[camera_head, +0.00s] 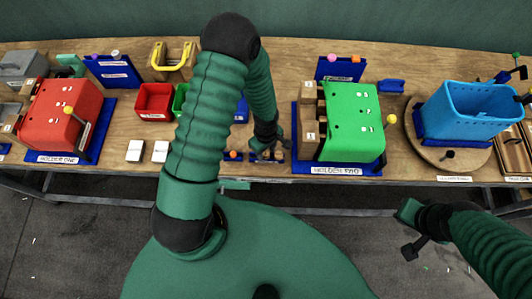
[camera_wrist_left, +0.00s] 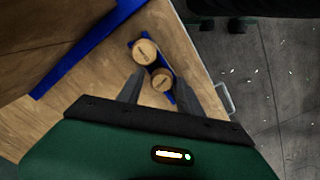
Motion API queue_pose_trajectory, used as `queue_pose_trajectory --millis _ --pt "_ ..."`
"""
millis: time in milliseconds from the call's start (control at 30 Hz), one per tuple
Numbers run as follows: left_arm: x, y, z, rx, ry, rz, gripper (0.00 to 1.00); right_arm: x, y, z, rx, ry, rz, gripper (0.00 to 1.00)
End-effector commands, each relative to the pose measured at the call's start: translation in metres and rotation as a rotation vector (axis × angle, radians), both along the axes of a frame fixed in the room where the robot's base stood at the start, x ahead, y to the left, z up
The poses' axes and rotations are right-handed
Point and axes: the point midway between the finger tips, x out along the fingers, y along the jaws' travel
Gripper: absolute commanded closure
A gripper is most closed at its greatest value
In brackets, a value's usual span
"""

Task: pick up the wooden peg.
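Two wooden pegs show in the left wrist view, with round pale tops bearing small dark lettering. The nearer peg (camera_wrist_left: 162,80) lies between the fingers of my left gripper (camera_wrist_left: 165,90). The farther peg (camera_wrist_left: 145,50) is just beyond it, up and to the left. Both sit in a narrow blue holder (camera_wrist_left: 132,38). The fingers are apart, and I cannot tell whether either touches the peg. In the head view my left gripper (camera_head: 268,138) is over the table's front edge, at the small pegs. My right gripper (camera_head: 412,232) hangs in front of the table, its finger opening unclear.
A green press (camera_head: 350,122) on a blue base stands right of my left gripper, with wooden blocks (camera_head: 309,125) beside it. A red press (camera_head: 62,115) stands at left. A red bin (camera_head: 153,100) and a blue basket (camera_head: 470,108) are also on the table (camera_head: 130,75).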

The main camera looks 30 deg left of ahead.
Motion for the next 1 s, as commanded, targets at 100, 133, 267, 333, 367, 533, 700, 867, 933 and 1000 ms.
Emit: queue_pose_trajectory --millis 100,133,267,333,367,533,700,867,933,1000 --pt "-0.001 0.000 0.000 0.000 0.000 0.000 0.74 0.000 0.000 0.000 0.000 0.000 0.000 1.00" --pt "-0.001 0.000 0.001 0.000 0.000 0.000 0.78 0.000 0.000 0.000 0.000 0.000 0.000 1.00" --pt "-0.001 0.000 0.001 0.000 0.000 0.000 0.95 0.000 0.000 0.000 0.000 0.000 0.000 1.00" --pt "0.000 0.000 0.001 0.000 0.000 0.000 1.00 0.000 0.000 0.000 0.000 0.000 0.000 1.00" --pt "0.000 0.000 0.001 0.000 0.000 0.000 1.00 0.000 0.000 0.000 0.000 0.000 0.000 1.00" --pt "0.000 0.000 0.001 0.000 0.000 0.000 1.00 0.000 0.000 0.000 0.000 0.000 0.000 1.00" --pt "0.000 0.000 0.010 0.001 -0.001 0.001 1.00 0.000 0.000 -0.003 0.000 0.000 0.000 1.00" --pt "0.001 0.001 0.033 0.001 -0.004 0.003 1.00 0.000 0.000 -0.008 0.000 0.000 0.000 1.00" --pt "-0.010 -0.005 0.033 0.001 0.002 -0.004 1.00 0.000 0.000 -0.016 0.000 0.000 0.000 1.00" --pt "-0.023 -0.012 0.034 0.001 0.002 -0.005 1.00 0.000 0.000 -0.022 0.000 0.000 0.000 1.00"
